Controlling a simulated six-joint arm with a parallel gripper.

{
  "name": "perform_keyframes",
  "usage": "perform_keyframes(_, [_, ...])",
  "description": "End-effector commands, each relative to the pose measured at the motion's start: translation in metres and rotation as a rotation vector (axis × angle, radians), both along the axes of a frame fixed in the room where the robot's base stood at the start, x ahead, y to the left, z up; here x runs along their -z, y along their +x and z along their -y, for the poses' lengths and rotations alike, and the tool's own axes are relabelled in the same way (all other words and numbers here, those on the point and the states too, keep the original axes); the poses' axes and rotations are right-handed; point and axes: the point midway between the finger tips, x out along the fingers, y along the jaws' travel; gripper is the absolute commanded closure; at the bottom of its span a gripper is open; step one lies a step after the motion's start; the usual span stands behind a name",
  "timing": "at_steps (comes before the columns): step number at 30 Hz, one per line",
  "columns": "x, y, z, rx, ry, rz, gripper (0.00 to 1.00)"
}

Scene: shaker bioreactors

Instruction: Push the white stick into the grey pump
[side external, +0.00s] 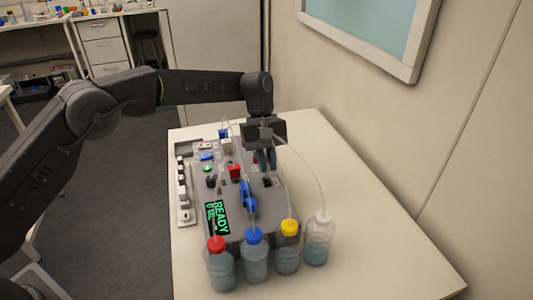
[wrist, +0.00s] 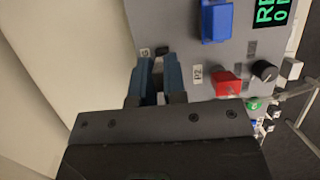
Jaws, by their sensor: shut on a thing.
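My gripper (side external: 265,160) points down over the right part of the grey machine (side external: 225,185). In the wrist view its two blue fingers (wrist: 158,66) stand close together at the panel, between a label that reads like G and one marked P2. They are shut on a small greyish piece, mostly hidden between them. A small dark part (wrist: 162,50) shows just beyond the fingertips. I cannot tell for sure which piece is the white stick or the grey pump. A white block (side external: 226,145) sits at the machine's back, left of my gripper.
A blue pump part (side external: 248,198), a red part (side external: 235,171) and a black knob (wrist: 264,71) are on the panel. Several capped bottles (side external: 255,265) with thin tubes stand in front. A narrow strip (side external: 185,214) with white pieces lies left. The table's right side (side external: 370,240) is clear.

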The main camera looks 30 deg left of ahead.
Motion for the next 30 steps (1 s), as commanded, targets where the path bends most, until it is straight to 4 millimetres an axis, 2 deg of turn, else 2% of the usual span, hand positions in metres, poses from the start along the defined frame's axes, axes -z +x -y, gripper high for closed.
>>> perform_keyframes(30, [0.0059,-0.0003,-0.0002,0.001,-0.005,-0.005,1.00])
